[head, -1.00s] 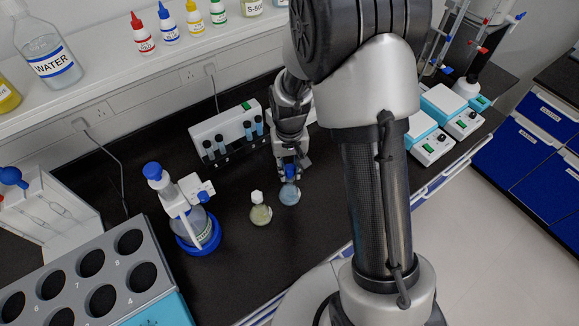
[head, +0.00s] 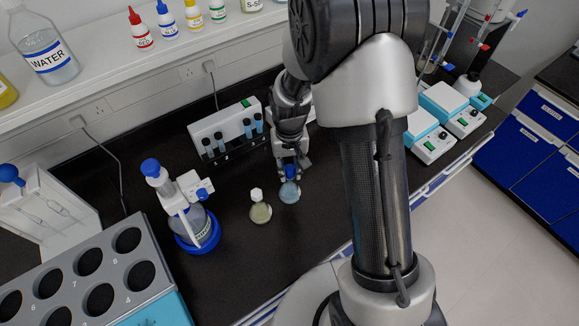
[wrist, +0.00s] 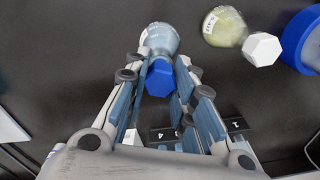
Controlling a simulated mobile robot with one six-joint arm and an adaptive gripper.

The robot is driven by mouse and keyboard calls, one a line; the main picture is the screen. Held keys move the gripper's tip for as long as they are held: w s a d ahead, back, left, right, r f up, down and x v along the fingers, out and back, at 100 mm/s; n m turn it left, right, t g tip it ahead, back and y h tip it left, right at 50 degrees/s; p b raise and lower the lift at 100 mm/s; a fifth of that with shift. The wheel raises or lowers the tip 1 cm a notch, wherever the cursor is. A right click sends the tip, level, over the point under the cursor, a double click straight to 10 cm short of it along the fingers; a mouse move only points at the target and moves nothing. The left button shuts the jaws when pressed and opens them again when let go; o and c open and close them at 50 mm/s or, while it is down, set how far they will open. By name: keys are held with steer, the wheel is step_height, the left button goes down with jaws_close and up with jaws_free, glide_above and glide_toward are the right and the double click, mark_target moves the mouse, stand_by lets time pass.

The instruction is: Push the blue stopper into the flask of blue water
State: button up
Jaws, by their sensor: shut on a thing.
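The flask of blue water (head: 290,193) stands upright on the black bench, below my gripper (head: 289,172). In the wrist view the same flask (wrist: 160,38) shows just beyond the fingertips. The blue stopper (wrist: 159,78), a faceted cap, is held between my gripper's two fingers (wrist: 162,66). It lines up with the flask's neck and appears to meet its mouth. The stopper hides most of the neck, so I cannot tell how deep it sits. In the head view the stopper (head: 290,171) is a small blue patch at the fingertips.
A flask of yellowish liquid with a white stopper (head: 260,212) stands close on the left. A white tube rack (head: 222,132) stands behind. White instruments (head: 433,142) stand right of my arm.

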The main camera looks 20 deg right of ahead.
steer(key=shift+f+b, duration=0.5)
steer(key=shift+f, duration=0.25)
steer(key=o, duration=0.8)
steer(key=shift+c, duration=0.2)
steer(key=shift+r, duration=0.1)
step_height(320, 180, up, 11)
steer(key=shift+r, duration=0.45)
